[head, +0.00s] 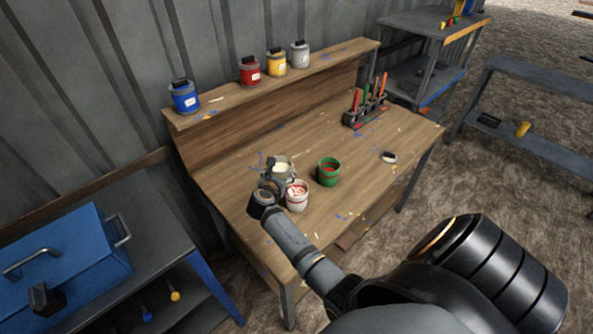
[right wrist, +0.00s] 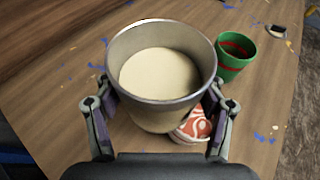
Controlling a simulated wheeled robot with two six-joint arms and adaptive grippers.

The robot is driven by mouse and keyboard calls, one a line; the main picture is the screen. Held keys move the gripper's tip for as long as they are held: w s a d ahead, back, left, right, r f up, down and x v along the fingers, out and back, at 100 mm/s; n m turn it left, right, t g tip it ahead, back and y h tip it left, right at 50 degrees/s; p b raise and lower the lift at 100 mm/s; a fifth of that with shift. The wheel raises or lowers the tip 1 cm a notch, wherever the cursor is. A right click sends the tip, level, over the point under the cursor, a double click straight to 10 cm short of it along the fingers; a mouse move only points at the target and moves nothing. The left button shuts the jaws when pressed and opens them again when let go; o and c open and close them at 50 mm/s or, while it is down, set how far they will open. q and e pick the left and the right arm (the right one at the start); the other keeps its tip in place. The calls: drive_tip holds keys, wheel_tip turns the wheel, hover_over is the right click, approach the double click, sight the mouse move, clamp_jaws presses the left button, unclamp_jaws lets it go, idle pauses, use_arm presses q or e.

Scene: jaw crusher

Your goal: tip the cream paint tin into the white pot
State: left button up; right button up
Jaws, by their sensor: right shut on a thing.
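My right gripper (head: 272,187) is shut on the cream paint tin (head: 283,166), a metal tin with cream paint inside. In the right wrist view the two fingers (right wrist: 157,115) grip the sides of the tin (right wrist: 165,110), which looks about upright. The white pot (head: 298,203) stands on the bench just in front of the tin, with red and white swirls inside. In the right wrist view the pot (right wrist: 192,127) is partly hidden behind the tin. Whether the tin touches the bench is unclear. My left gripper is out of view.
A green pot (head: 329,173) with red inside stands right of the white pot on the wooden bench (head: 245,190). A tool rack (head: 366,112) stands at the back right. Blue (head: 184,98), red (head: 250,72), yellow (head: 276,64) and grey (head: 299,56) tins line the shelf.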

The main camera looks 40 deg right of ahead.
sight(282, 157)
drive_tip(key=shift+r+p, duration=2.2)
drive_tip(key=shift+r, duration=0.4)
